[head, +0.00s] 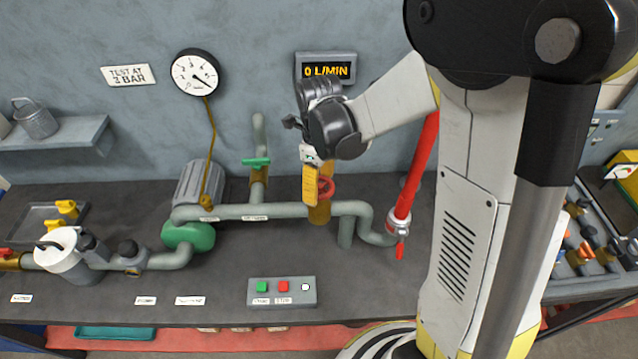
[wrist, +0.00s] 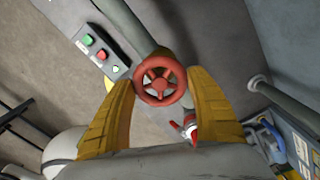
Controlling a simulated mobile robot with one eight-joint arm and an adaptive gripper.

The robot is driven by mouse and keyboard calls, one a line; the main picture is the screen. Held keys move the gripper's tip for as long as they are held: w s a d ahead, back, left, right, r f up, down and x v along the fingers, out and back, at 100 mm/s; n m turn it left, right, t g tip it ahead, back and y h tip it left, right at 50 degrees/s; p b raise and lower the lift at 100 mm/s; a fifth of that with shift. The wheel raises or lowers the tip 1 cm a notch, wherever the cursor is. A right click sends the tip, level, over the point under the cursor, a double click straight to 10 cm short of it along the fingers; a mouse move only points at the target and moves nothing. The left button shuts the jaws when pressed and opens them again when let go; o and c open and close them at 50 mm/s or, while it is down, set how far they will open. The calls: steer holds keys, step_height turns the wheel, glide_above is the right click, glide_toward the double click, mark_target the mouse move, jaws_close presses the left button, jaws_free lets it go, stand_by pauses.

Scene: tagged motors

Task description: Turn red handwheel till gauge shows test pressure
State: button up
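The red handwheel (head: 328,188) sits on the grey pipe on the bench, beside a brass fitting. In the wrist view the wheel (wrist: 160,82) faces me, its spokes clear. My gripper (head: 311,192) points down at it; its yellow fingers stand apart, one on either side of the rim in the wrist view (wrist: 160,78). I cannot tell whether they touch it. The round gauge (head: 194,72) on the wall has its needle pointing to the lower right; its numbers are too small to read. A sign (head: 128,75) reads "TEST AT" and a BAR value, its digit blurred.
A display (head: 326,70) reads 0 L/MIN. A green valve handle (head: 256,162) and a motor (head: 202,183) stand left of the wheel.

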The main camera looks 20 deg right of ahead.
steer(key=shift+n, duration=0.3)
steer(key=n+b, duration=0.1)
steer(key=n, duration=0.2)
steer(key=shift+n, duration=0.3)
steer(key=n+b, duration=0.1)
steer(key=n, duration=0.3)
steer(key=shift+n+b, duration=0.3)
steer(key=n, duration=0.4)
steer(key=shift+b, duration=0.4)
steer(key=n, duration=0.4)
steer(key=shift+n+b, duration=0.3)
steer(key=shift+n, duration=0.3)
steer(key=o, duration=1.2)
